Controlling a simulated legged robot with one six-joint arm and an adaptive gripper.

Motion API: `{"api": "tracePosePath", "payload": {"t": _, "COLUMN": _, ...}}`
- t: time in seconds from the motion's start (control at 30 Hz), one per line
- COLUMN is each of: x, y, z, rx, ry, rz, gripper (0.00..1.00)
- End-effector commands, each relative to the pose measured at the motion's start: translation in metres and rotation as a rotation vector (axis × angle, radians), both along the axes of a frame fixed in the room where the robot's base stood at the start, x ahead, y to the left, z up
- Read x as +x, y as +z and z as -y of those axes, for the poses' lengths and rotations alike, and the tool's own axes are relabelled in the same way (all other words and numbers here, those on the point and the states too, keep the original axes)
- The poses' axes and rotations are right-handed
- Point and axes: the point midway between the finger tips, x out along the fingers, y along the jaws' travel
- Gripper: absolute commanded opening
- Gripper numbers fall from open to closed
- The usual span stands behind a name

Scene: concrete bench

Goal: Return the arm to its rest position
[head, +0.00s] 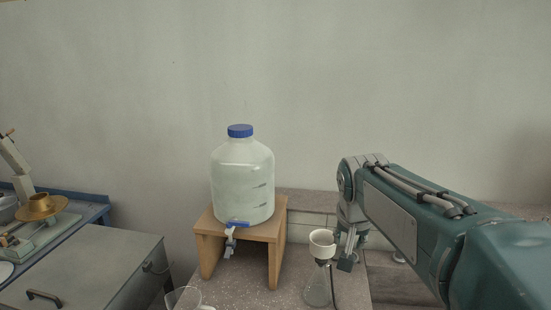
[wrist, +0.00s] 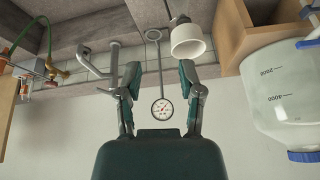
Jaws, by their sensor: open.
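My arm reaches in from the right in the head view, bent down at its wrist. My gripper (head: 345,262) hangs just right of a white funnel cup (head: 322,243) on a glass flask (head: 317,287); I cannot tell in this view whether they touch. In the wrist view, which is upside down, my gripper (wrist: 159,76) has its two fingers spread apart with nothing held. A round dial gauge (wrist: 162,108) shows in the gap between them, apparently beyond them. The white cup (wrist: 187,42) shows just right of the fingers.
A large bottle (head: 243,180) with a blue cap and tap stands on a wooden stand (head: 272,232), left of my gripper. A grey metal box (head: 95,265) and a brass-pan balance (head: 40,207) are farther left. A clear beaker (head: 183,299) sits at the front. The space above my arm is clear.

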Motion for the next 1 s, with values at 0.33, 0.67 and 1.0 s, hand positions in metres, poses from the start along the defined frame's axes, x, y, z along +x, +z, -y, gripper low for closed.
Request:
{"api": "tracePosePath", "payload": {"t": 0.33, "x": -0.124, "y": -0.014, "z": -0.005, "rx": -0.027, "ry": 0.181, "rz": 0.034, "gripper": 0.49}}
{"api": "tracePosePath", "payload": {"t": 0.67, "x": -0.207, "y": -0.056, "z": -0.01, "rx": -0.056, "ry": 0.32, "rz": 0.064, "gripper": 0.49}}
{"api": "tracePosePath", "payload": {"t": 1.0, "x": -0.215, "y": -0.063, "z": -0.011, "rx": -0.059, "ry": 0.337, "rz": 0.065, "gripper": 0.49}}
